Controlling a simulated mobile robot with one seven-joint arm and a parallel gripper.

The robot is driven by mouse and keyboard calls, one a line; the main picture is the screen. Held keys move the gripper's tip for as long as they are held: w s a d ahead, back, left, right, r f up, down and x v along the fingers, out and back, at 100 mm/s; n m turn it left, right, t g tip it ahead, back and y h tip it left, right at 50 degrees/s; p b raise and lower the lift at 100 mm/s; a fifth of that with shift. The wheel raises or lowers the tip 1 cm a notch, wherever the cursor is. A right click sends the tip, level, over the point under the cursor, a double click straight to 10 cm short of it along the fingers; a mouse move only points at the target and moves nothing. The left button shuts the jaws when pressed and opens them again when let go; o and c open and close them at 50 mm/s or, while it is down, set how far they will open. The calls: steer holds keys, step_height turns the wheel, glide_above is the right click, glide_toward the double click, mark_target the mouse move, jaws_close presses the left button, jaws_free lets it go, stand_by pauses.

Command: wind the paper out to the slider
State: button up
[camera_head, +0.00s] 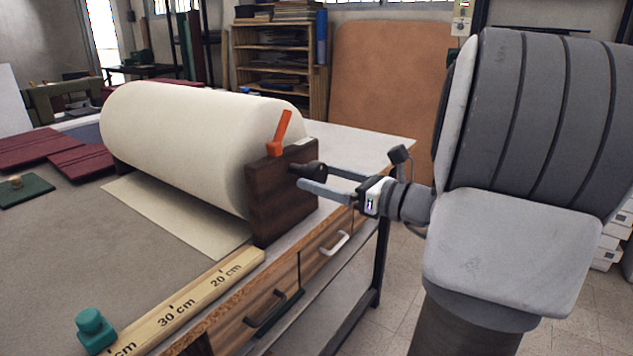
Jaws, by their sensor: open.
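A large roll of cream paper (185,140) lies across the table between end supports. A strip of its paper (180,215) lies flat on the table in front of the roll. The near support is a dark wooden block (283,195) with a red lever (280,133) tilted up on top. A dark knob (312,170) sticks out of the block's right face. My gripper (310,178) is open at the knob, with its fingers on either side; I cannot tell whether they touch it. A teal slider (95,330) sits on the wooden ruler (190,301) at bottom left.
The grey table (110,270) has drawers with a dark handle (272,312) and a white handle (333,243) below its right edge. Maroon covers (80,163) and a green block with a knob (22,190) lie at left. The tabletop between paper and ruler is clear.

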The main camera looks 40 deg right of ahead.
steer(key=shift+x, duration=1.1)
jaws_close()
